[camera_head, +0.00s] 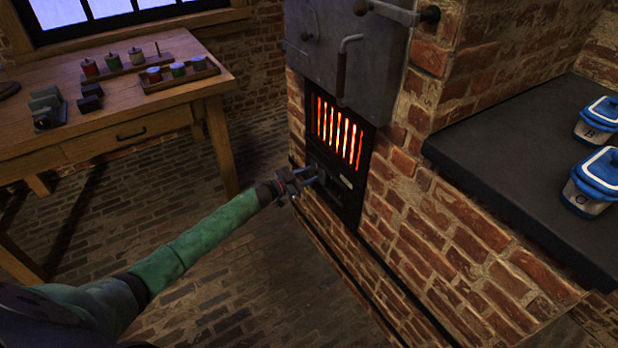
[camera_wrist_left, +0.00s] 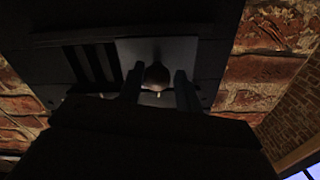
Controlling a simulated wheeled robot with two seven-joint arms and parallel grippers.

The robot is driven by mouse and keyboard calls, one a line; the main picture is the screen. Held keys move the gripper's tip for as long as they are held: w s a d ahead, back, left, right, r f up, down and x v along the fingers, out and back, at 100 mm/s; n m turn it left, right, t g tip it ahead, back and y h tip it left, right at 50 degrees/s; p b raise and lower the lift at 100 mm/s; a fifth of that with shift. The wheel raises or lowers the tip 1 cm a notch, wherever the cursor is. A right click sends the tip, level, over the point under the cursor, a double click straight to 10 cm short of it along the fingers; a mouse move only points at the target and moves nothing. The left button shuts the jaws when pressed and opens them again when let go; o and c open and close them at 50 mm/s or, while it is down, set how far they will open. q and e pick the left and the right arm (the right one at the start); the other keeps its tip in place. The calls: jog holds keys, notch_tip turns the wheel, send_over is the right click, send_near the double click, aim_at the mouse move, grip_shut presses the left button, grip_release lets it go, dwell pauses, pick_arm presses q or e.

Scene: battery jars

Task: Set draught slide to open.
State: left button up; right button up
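The draught slide is a grey plate (camera_wrist_left: 185,52) with a round dark knob (camera_wrist_left: 157,76), low on the black furnace front. Dark upright slots (camera_wrist_left: 92,63) show left of the plate in the left wrist view. My left gripper (camera_head: 310,177) is at the slide, below the glowing grate (camera_head: 338,132). In the left wrist view, the fingers of my left gripper (camera_wrist_left: 158,88) stand apart on either side of the knob, with small gaps visible. Whether they touch it is too dark to tell. My right gripper is not in view.
A grey furnace door (camera_head: 350,55) with a hanging handle is above the grate. Brick wall surrounds the front. A dark ledge (camera_head: 480,150) at right holds blue-lidded jars (camera_head: 597,180). A wooden table (camera_head: 130,115) with small jars stands at left. The floor between is clear.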

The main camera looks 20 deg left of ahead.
pick_arm(q)
jog(key=shift+o, duration=1.3)
jog(key=shift+a, duration=0.1)
jog(key=v, duration=0.7)
jog(key=shift+s+a, duration=0.25)
jog(key=shift+s, duration=0.05)
